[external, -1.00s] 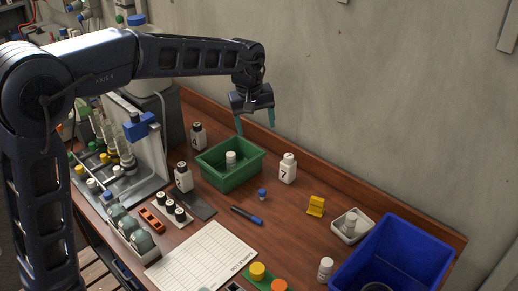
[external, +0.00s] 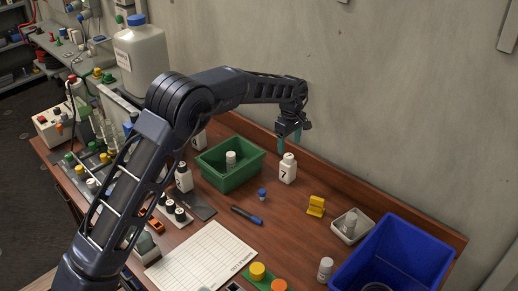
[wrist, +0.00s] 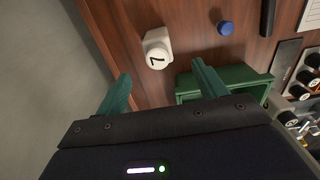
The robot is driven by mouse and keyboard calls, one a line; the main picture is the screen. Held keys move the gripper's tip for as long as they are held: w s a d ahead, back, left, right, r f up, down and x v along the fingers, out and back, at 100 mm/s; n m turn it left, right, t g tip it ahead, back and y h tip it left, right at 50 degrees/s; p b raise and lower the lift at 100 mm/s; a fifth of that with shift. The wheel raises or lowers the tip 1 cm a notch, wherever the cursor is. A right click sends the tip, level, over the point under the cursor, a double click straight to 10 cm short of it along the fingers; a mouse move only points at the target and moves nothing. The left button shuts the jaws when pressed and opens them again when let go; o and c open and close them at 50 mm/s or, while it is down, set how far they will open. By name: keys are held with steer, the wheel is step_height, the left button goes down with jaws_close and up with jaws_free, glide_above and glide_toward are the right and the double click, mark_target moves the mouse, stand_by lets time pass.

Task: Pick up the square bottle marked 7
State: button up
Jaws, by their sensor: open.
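The square bottle marked 7 (external: 287,171) is white with a white cap and stands upright on the wooden bench, right of the green bin. In the wrist view the bottle (wrist: 157,48) lies beyond my fingertips, a little above the gap between them. My gripper (external: 289,143) hangs above and just behind the bottle's top, with teal fingers pointing down. It is open and empty; in the wrist view its fingers (wrist: 160,85) are spread apart. I cannot tell whether a finger touches the bottle.
The green bin (external: 211,176) with a small white bottle stands close left. The bench's back ledge and wall (external: 400,130) are behind. A blue crate (external: 378,233) stands right.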

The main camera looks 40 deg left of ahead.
mark_target(288, 166)
steer(key=shift+w+f, duration=0.3)
steer(key=shift+f, duration=0.3)
step_height(288, 166, down, 11)
steer(key=shift+r, duration=0.2)
steer(key=shift+c, duration=0.4)
steer(key=shift+a, duration=0.1)
steer(key=c, duration=1.1)
